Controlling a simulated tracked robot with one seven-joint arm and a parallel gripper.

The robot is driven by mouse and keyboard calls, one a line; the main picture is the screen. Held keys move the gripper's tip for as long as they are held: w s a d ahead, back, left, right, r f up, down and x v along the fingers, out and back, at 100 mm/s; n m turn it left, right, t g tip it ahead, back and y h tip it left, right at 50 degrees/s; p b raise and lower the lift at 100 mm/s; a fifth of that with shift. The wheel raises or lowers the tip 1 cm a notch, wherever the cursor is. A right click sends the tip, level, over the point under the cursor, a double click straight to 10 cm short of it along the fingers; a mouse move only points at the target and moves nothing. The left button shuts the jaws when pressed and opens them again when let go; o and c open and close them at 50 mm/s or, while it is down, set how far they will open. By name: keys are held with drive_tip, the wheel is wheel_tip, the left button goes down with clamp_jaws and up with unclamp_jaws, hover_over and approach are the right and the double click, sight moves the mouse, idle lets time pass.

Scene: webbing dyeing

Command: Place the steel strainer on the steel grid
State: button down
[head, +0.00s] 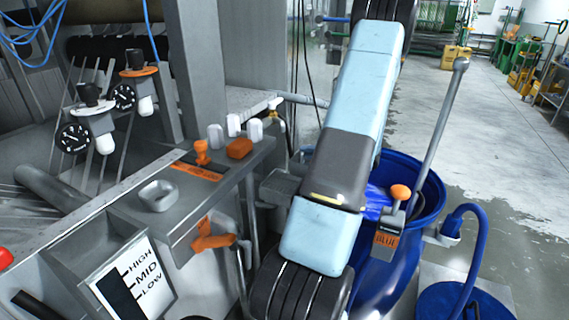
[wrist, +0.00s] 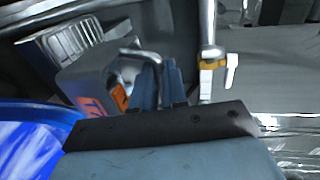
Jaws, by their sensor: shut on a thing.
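In the wrist view, my gripper (wrist: 160,78) has its two blue fingers close together on a thin bent steel bar (wrist: 133,53), which looks like the handle of the steel strainer. A grey metal body with orange labels lies just left of the fingers. I cannot tell whether it is the strainer's bowl. A slatted grey piece (wrist: 75,44), likely the steel grid, shows at upper left, apart from the fingers. In the head view, a small grey ledge (head: 282,187) beside my arm looks like the same grid. My arm hides the gripper and the strainer there.
A tap (wrist: 211,55) stands right of my fingers.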

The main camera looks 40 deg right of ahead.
drive_tip(key=r+x, duration=0.2)
drive_tip(key=x, duration=0.7)
drive_tip(key=f, duration=0.7)
drive_tip(key=shift+w+a+f, duration=0.15)
drive_tip(key=shift+w, duration=0.25)
drive_tip(key=c, duration=1.2)
unclamp_jaws()
drive_tip(key=shift+o, duration=0.2)
drive_tip(key=v, duration=1.2)
